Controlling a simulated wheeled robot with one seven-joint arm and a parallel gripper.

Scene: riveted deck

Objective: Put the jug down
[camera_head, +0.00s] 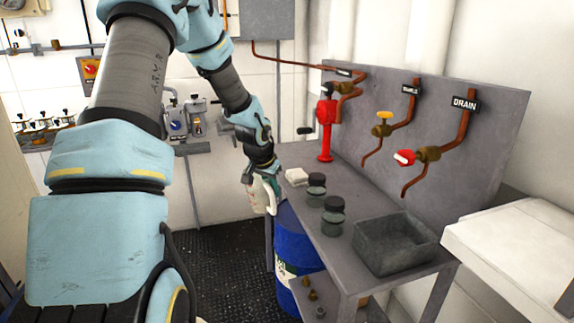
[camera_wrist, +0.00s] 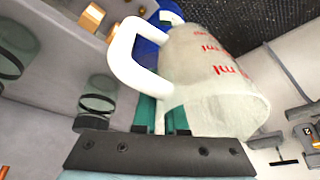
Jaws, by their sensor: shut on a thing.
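The jug (camera_wrist: 215,85) is a whitish, translucent measuring jug with red markings and a white handle (camera_wrist: 126,50). In the wrist view it fills the middle, tilted in the picture, with its open rim towards the lower right. My gripper (camera_wrist: 160,125) is shut on the jug near the handle, with green fingers partly hidden behind it. In the head view the jug (camera_head: 263,194) hangs below my gripper (camera_head: 254,177), beside the left edge of the grey bench (camera_head: 305,222) and above the blue drum. I see no surface touching its base.
A blue drum (camera_head: 294,262) stands beside the bench. Pipes with valves (camera_head: 428,154) line the back panel.

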